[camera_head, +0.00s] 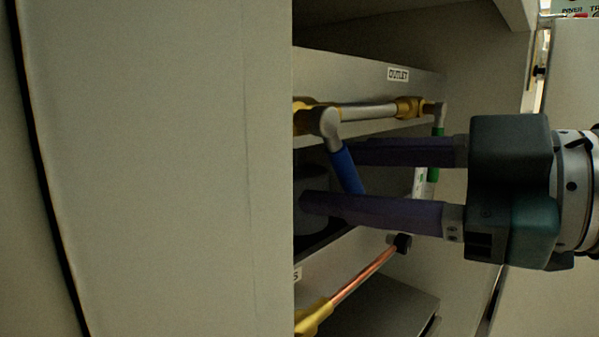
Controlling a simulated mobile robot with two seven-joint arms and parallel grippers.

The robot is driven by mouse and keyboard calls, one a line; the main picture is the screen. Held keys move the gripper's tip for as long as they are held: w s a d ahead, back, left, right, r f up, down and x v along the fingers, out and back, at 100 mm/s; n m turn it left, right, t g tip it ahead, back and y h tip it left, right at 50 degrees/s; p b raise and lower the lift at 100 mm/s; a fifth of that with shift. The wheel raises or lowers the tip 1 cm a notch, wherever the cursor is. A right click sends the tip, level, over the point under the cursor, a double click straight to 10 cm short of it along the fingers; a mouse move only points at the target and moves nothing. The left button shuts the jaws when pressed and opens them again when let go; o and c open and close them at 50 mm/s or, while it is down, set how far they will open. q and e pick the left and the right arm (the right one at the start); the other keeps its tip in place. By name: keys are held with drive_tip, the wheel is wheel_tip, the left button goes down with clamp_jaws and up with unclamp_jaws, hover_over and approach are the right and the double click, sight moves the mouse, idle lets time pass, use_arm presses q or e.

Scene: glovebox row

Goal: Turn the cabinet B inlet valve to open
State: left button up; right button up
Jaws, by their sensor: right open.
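A valve lever with a blue grip (343,165) hangs from a grey elbow on a pipe (368,112) with brass fittings, inside an open cabinet bay. An "OUTLET" label (398,74) is on the panel above this pipe; I see no inlet or cabinet B label. My right gripper (328,175) reaches in from the right with its two dark fingers apart. The blue grip spans the gap between the fingers, its lower end by the lower finger. I cannot tell whether they touch. The left gripper is out of view.
A large pale panel (150,170) fills the left and hides part of the bay. Below are a copper pipe (365,274) with a black knob (399,243) and a grey box (385,305). A dark cylinder (312,222) stands behind the lower finger. A green part (435,165) is near the upper finger.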

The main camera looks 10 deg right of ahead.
drive_tip(key=shift+s+d, duration=0.4)
drive_tip(key=v, duration=0.8)
drive_tip(key=shift+s+d, duration=0.3)
drive_tip(key=shift+r, duration=0.1)
drive_tip(key=shift+c, duration=0.3)
